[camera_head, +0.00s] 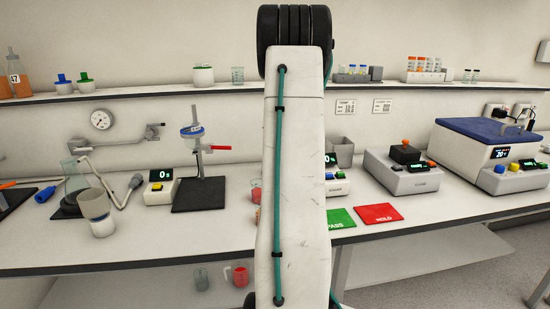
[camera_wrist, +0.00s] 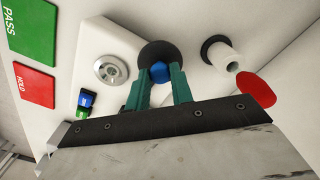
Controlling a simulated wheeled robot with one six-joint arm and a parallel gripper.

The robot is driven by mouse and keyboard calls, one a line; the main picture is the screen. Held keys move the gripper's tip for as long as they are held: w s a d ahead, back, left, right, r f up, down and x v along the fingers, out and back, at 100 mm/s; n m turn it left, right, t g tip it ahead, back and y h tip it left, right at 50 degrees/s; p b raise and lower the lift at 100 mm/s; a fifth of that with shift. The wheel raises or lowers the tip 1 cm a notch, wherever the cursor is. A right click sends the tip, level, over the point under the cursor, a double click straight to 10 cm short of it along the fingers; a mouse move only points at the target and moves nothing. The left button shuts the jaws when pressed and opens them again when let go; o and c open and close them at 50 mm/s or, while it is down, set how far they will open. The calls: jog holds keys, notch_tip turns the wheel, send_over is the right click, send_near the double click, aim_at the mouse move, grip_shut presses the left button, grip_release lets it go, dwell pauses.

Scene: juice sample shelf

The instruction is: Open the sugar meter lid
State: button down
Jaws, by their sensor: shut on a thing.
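The sugar meter (camera_wrist: 75,65) is a pale box in the wrist view; in the head view my arm hides most of it, and its right part with a green-lit display (camera_head: 331,159) shows. A round metal well (camera_wrist: 110,69) on its top is uncovered in the wrist view. A round black lid (camera_wrist: 152,49) with a blue knob (camera_wrist: 159,72) is beside the well, to its right in the picture. My gripper (camera_wrist: 160,76) has its teal fingers shut on the blue knob. Whether the lid touches anything below is hidden.
Green PASS (camera_head: 340,219) and red HOLD (camera_head: 379,213) mats lie at the bench front. A grey device with an orange knob (camera_head: 405,168) stands to the right. In the wrist view, a white cylinder (camera_wrist: 220,52) and a red round thing (camera_wrist: 257,88) are close right of the lid.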

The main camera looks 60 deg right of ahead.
dwell(0.4)
jog(key=c, duration=1.2)
grip_release()
jog(key=shift+r, duration=0.15)
notch_tip(320, 180, up, 8)
jog(key=shift+f, duration=0.2)
